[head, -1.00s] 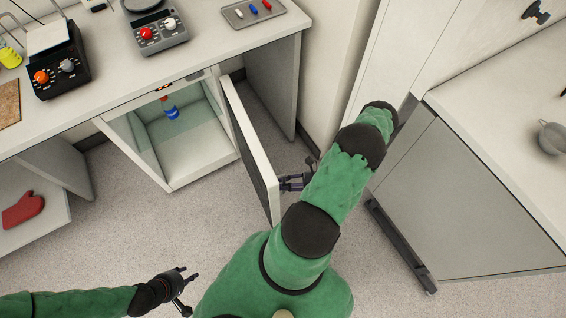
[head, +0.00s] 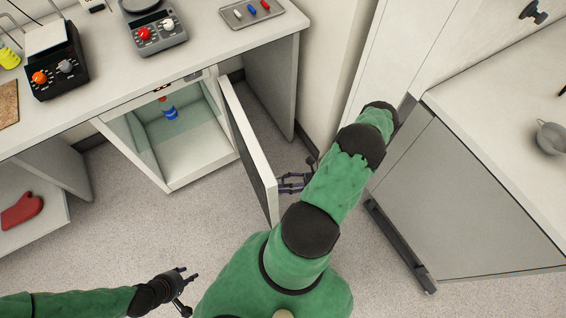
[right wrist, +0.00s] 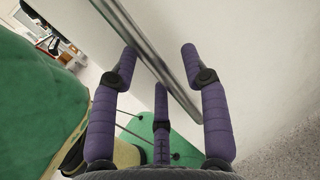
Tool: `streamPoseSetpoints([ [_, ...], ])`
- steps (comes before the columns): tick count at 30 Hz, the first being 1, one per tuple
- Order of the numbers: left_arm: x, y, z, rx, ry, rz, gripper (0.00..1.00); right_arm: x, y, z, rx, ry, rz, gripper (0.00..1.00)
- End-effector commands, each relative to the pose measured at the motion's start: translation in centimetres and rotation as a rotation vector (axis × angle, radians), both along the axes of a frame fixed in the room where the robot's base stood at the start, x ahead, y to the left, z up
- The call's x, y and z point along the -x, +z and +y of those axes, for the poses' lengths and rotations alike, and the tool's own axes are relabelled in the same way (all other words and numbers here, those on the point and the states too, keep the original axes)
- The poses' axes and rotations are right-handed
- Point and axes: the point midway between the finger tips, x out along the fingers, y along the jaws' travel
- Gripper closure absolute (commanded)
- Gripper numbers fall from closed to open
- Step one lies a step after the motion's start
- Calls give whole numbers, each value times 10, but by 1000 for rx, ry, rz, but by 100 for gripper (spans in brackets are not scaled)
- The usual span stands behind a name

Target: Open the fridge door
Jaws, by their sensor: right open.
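The fridge (head: 205,174) is built in under the counter, and its pale interior shows with a small blue-and-red bottle (head: 168,108) inside. Its door (head: 250,150) stands wide open, swung out to the right. My right gripper (head: 290,183) is at the outer side of the door near its free edge, partly hidden by my arm. In the right wrist view its purple fingers (right wrist: 160,75) are spread, with the metal bar handle (right wrist: 150,45) running past their tips; whether they touch it I cannot tell. My left gripper (head: 190,291) is open and empty over the floor.
The counter (head: 95,100) above holds devices and a tray (head: 253,12). A side panel (head: 272,85) stands behind the open door. A grey cabinet (head: 465,200) with a long handle is at the right. A red mitt (head: 22,211) lies on a low shelf. The floor before the fridge is clear.

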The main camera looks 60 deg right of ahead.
Motion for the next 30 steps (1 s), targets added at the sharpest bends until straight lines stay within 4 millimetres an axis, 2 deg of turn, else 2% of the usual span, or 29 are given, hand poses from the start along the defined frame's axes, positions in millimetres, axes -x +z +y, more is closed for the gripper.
streamPoseSetpoints([
  [18,0,0,0,0,0,0,60,79,-1,-65,1,-2,2,54],
  [24,0,0,0,0,0,0,60,90,-1,-73,-1,0,2,54],
  [30,0,0,0,0,0,0,60,90,-1,-74,-1,0,2,54],
])
